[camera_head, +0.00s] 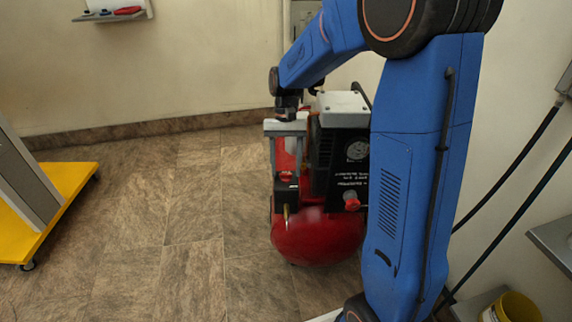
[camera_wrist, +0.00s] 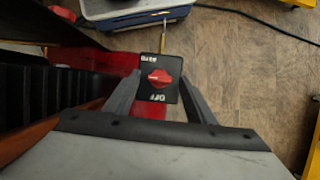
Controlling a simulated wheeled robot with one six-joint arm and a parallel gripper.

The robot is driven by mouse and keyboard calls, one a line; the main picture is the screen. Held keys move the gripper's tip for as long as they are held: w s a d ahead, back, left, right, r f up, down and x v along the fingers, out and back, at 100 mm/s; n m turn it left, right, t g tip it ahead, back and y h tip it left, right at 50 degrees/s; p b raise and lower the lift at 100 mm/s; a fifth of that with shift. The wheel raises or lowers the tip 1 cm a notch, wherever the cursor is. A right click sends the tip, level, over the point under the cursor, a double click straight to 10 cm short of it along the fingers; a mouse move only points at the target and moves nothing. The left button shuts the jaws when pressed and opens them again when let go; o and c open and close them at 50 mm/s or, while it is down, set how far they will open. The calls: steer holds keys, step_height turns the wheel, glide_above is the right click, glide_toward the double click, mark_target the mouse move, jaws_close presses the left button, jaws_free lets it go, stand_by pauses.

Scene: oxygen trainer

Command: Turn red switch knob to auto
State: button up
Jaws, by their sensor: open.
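The red switch knob (camera_wrist: 160,78) sits on a black switch box (camera_wrist: 158,93) in the wrist view. An upside-down OFF label is at the near edge, and lettering that looks like AUTO is at the far edge. The knob's bar lies roughly left to right in that view; which label it points at is unclear. My gripper (camera_wrist: 158,80) is open, one finger on each side of the box, with the knob between them and no clear contact. In the head view my gripper (camera_head: 286,160) hangs over the switch box (camera_head: 287,192), fingers pointing down.
The box belongs to a compressor with a red tank (camera_head: 318,240) and a dark ribbed housing close beside my gripper. A yellow wheeled platform (camera_head: 70,180) stands at the left. A yellow bucket (camera_head: 512,307) and black hoses are at the right. The tiled floor (camera_head: 185,215) at centre-left is clear.

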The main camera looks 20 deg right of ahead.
steer(key=shift+r, duration=0.1)
steer(key=v, duration=1.7)
